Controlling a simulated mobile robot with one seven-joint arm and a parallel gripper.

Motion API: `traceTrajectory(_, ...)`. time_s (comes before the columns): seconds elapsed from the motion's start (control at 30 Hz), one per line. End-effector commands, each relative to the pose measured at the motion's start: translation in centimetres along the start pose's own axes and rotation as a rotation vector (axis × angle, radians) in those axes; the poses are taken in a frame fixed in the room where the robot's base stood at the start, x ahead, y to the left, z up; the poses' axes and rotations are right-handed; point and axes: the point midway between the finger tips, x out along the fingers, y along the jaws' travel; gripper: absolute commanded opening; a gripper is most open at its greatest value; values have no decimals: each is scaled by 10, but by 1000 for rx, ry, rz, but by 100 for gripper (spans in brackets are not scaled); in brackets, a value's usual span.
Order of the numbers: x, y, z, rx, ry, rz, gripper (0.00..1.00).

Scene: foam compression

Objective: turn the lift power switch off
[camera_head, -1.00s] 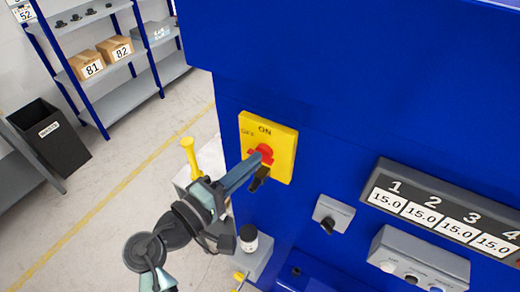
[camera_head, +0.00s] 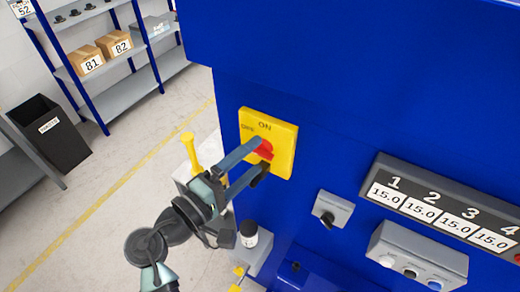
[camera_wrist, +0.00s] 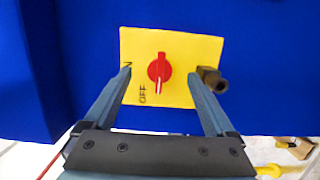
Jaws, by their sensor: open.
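The lift power switch is a red knob (camera_head: 266,149) on a yellow plate (camera_head: 284,130) marked ON at the top and OFF at the upper left, fixed to the blue machine. In the wrist view the red knob (camera_wrist: 159,67) is centred on the plate (camera_wrist: 190,45), its white mark pointing down, on the side with the OFF label. My gripper (camera_head: 260,157) is open, its fingers on either side of the knob. In the wrist view my gripper (camera_wrist: 162,80) shows clear gaps to the knob on both sides. A dark brass-coloured piece (camera_wrist: 213,80) sits by the right fingertip.
On the blue machine, a small grey switch box (camera_head: 333,208), a numbered display (camera_head: 440,212) and a button box (camera_head: 417,258) sit to the right. Shelves and a black bin (camera_head: 52,135) stand at the left.

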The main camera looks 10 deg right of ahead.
Motion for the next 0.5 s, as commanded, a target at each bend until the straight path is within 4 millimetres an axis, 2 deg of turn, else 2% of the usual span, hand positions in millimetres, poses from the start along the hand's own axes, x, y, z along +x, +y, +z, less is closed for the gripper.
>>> traceTrajectory(0.33,0,0,0,0,0,0,90)
traceTrajectory(0.5,-10,0,1,0,2,1,90)
